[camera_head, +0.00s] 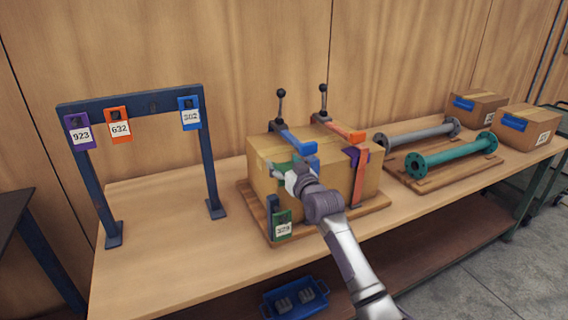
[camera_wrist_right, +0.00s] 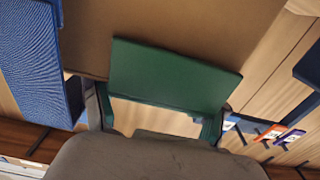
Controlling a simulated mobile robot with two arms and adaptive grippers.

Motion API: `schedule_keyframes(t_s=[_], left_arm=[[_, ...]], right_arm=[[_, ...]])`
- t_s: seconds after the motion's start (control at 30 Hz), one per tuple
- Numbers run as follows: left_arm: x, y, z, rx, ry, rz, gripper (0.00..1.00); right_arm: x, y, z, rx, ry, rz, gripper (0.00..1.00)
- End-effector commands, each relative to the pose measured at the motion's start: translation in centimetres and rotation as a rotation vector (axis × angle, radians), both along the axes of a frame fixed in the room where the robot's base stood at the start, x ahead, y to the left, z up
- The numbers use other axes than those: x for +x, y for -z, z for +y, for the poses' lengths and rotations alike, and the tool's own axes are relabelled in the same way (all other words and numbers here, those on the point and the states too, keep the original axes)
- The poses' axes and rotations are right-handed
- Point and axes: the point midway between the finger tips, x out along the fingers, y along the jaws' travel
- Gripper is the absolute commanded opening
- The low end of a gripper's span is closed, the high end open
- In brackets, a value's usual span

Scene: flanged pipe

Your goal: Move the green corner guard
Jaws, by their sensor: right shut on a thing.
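The green corner guard (camera_wrist_right: 175,75) is a flat green plate in the right wrist view, lying between the two fingers against the brown cardboard. In the head view only a small part of the green guard (camera_head: 281,169) shows, at the left upper part of the cardboard box (camera_head: 264,158). My right gripper (camera_head: 292,179) is shut on the guard, in front of the box; in the wrist view its fingers (camera_wrist_right: 160,115) sit at the guard's two ends. Whether the guard touches the box is unclear. My left gripper is not in view.
Blue (camera_head: 296,141) and orange (camera_head: 349,135) pieces sit on the box, with two black-knobbed levers behind. A green tag (camera_head: 283,226) stands at the pallet's front. Left, a dark frame (camera_head: 207,160) carries several tags. Two flanged pipes (camera_head: 450,153) lie right.

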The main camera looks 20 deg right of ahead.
Motion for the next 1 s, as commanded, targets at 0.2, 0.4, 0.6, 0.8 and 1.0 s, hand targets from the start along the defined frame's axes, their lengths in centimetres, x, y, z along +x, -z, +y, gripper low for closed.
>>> schedule_keyframes(t_s=[0.2,0.4,0.6,0.8,1.0], left_arm=[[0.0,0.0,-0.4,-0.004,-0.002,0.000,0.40],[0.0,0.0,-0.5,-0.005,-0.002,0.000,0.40],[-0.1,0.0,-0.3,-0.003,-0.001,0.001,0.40],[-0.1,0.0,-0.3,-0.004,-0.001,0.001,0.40],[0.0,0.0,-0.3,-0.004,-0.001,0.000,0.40]], right_arm=[[0.0,0.0,0.0,0.000,0.000,0.001,0.99],[0.0,0.0,0.0,0.000,0.000,0.001,1.00],[-0.2,0.0,0.0,0.000,0.000,0.000,1.00],[-2.4,0.2,-0.2,0.000,0.000,0.001,1.00],[-6.4,0.1,-0.6,-0.001,0.000,0.000,1.00]])
